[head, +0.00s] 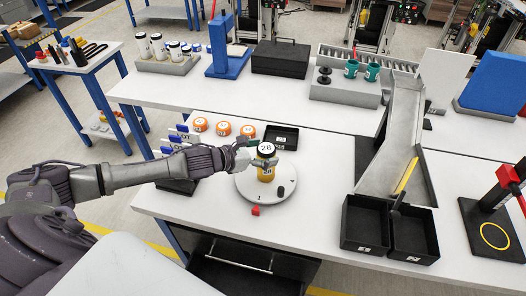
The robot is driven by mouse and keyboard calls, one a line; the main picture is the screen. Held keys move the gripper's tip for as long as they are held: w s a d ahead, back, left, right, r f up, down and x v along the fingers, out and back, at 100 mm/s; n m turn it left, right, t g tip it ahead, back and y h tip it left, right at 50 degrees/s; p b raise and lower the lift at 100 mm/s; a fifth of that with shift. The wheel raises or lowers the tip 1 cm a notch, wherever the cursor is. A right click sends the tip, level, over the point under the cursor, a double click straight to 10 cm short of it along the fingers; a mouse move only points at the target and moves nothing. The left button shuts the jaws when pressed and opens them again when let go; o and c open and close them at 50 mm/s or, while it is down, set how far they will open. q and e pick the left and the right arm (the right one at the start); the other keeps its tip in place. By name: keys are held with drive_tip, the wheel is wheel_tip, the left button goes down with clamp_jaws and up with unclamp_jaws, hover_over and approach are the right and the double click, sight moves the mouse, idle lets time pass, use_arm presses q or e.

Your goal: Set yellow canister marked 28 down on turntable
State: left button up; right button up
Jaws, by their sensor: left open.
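The yellow canister marked 28 (266,174) has a white lid with a dark number and a yellow body. It stands upright, and its base appears to rest on the round light-grey turntable (258,196), near the middle. My left gripper (268,162) reaches in from the left and is open, with its fingers around the canister just below the lid. The fingers hide part of the canister's upper side. I cannot tell whether they touch it. My right gripper is out of view.
A small dark block (281,191) sits on the turntable, and a red piece (256,210) is at its front edge. Black bins (365,225) and a grey chute (396,140) stand right; table between is clear.

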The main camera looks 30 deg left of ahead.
use_arm(q)
drive_tip(key=shift+r, duration=0.15)
drive_tip(key=v, duration=0.2)
drive_tip(key=b+v, duration=0.1)
drive_tip(key=v, duration=0.1)
drive_tip(key=b+v, duration=0.1)
drive_tip(key=v, duration=0.1)
drive_tip(key=shift+s+a, duration=0.1)
drive_tip(key=shift+s, duration=0.2)
drive_tip(key=shift+s+a, duration=0.2)
drive_tip(key=shift+s, duration=0.05)
drive_tip(key=shift+p+v, duration=0.35)
drive_tip(key=shift+v, duration=2.1)
drive_tip(key=shift+r, duration=0.2)
